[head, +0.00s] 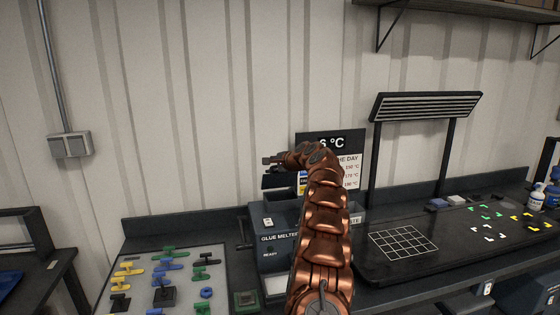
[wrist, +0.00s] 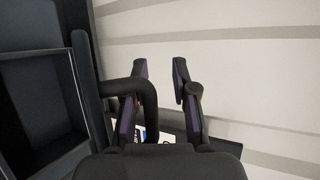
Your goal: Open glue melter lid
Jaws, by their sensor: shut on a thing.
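The glue melter (head: 276,240) is a dark grey box on the bench, labelled on its front and partly hidden behind my arm. My gripper (head: 270,160) is above it, reaching left in front of the sign. A dark piece (head: 279,181), seemingly the lid, shows just below the gripper, raised clear of the box. In the wrist view, my gripper (wrist: 160,75) is shut on a black curved handle (wrist: 148,92), which lies between its fingers. A dark recessed panel (wrist: 38,100) fills the left side there. The exact lid angle is hard to tell.
A temperature sign (head: 330,143) stands behind my arm. A pale board (head: 190,262) with coloured clamps lies left of the melter. A black mat (head: 375,266) with a white grid and a lamp frame (head: 425,107) are on the right. The wall is close behind.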

